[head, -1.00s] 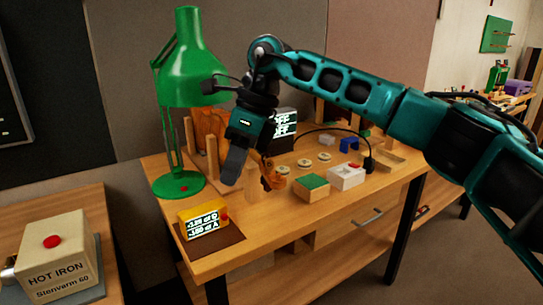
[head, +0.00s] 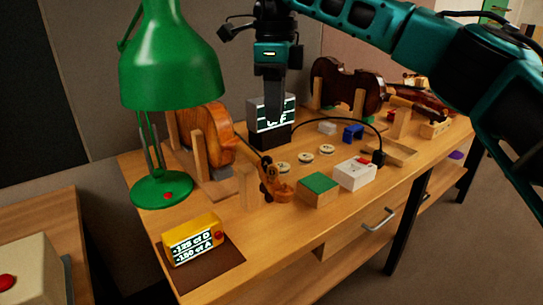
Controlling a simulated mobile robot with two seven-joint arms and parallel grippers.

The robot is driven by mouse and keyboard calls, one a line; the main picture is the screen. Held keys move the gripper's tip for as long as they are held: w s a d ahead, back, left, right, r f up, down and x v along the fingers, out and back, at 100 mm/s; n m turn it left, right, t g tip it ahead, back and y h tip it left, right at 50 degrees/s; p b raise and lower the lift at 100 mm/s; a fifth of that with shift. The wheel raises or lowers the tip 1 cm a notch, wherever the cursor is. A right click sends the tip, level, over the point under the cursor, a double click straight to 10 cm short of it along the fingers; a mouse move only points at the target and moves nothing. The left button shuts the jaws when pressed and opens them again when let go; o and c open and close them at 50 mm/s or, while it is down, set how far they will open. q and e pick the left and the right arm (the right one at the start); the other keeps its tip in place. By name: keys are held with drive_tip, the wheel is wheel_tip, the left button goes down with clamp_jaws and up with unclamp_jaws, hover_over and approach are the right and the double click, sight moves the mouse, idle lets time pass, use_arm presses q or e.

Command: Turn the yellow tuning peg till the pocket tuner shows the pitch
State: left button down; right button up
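The yellow pocket tuner (head: 207,226) stands on a brown mat at the bench's front left. Its lit screen has two lines that seem to read "-125 ct D" and "-150 ct A". An orange-brown violin scroll with dark pegs (head: 278,190) sits near the bench middle, right of the tuner. I cannot pick out a yellow peg; the pegs are too small to tell apart. My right gripper (head: 271,100) points down above and behind the scroll, apart from it, in front of a lit display box. Its fingers are seen edge-on, so their gap does not show. My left gripper is out of view.
A green lamp (head: 172,65) stands at the left. An orange violin (head: 210,138) is in a wooden stand behind the scroll. A green-topped block (head: 318,186), a white box (head: 355,174) and small round discs lie to the right. The bench's front strip is clear.

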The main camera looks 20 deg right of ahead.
sight(275, 166)
wheel_tip(275, 166, down, 12)
drive_tip(key=shift+s+r+b, duration=0.1)
drive_tip(key=shift+b, duration=0.2)
clamp_jaws()
